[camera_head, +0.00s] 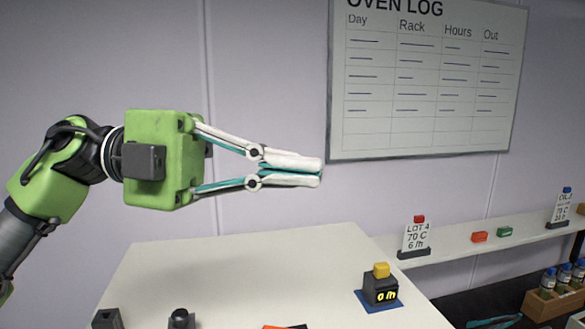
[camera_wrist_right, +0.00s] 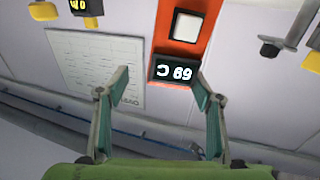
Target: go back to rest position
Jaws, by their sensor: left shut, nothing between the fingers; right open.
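My left gripper (camera_head: 320,172) comes in from the left in the head view, raised above the white table (camera_head: 230,260). Its two fingers are together and nothing is between them. My right gripper (camera_wrist_right: 163,82) shows in the right wrist view with its fingers spread apart and empty. In the head view a small teal piece at the lower right edge may be part of my right gripper, but most of that arm is out of frame.
A dark timer with a yellow top (camera_head: 380,286) stands on a blue mat at the table's right. A shelf (camera_head: 460,243) holds a LOT 4 card (camera_head: 416,237), a red block (camera_head: 479,237) and a green block (camera_head: 504,231). A wooden rack (camera_head: 545,306) holds bottles. The oven log board (camera_head: 425,85) hangs behind.

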